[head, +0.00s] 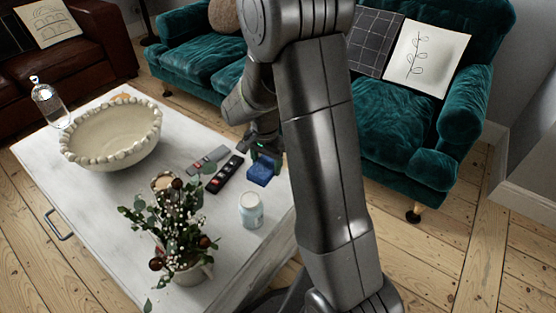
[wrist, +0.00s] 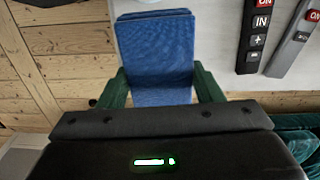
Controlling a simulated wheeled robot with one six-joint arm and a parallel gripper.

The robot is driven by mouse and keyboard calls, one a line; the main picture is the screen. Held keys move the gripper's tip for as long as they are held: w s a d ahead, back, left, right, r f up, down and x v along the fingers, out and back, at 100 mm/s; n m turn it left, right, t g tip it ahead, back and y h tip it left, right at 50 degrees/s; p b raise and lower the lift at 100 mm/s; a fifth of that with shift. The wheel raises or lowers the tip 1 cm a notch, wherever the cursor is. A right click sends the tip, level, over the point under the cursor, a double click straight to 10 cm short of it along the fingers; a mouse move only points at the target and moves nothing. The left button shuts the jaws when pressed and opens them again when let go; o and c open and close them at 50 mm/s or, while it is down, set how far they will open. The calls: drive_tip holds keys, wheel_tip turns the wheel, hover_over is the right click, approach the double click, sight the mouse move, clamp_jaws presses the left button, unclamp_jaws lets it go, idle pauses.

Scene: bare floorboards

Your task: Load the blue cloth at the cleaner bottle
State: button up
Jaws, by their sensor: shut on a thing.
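The blue cloth (head: 261,172) is a folded, thick pad at the right edge of the white table. It also shows in the wrist view (wrist: 158,55), between the two green fingers of my gripper (wrist: 160,90). My gripper (head: 264,154) is shut on the near part of the cloth. I cannot tell whether the cloth still touches the tabletop. A clear bottle (head: 50,104) with a rounded top stands at the table's far left corner, beyond the bowl; I cannot read whether it is a cleaner bottle. My arm hides part of the table's right side.
On the white table (head: 100,205) are a large beaded bowl (head: 112,150), a black remote (head: 224,175), a grey remote (head: 207,160), a pale jar (head: 251,210) and a vase of flowers (head: 178,235). A teal sofa (head: 400,130) stands behind; a brown sofa (head: 90,50) is at left.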

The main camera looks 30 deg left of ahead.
approach(251, 197)
wheel_tip(251, 197, down, 6)
drive_tip(key=b, duration=0.5)
drive_tip(key=shift+w+r, duration=0.15)
drive_tip(key=shift+r, duration=0.05)
drive_tip(key=shift+f+b, duration=0.3)
drive_tip(key=shift+f, duration=0.25)
idle(1.8)
wheel_tip(251, 197, up, 7)
drive_tip(key=p, duration=0.6)
idle(0.4)
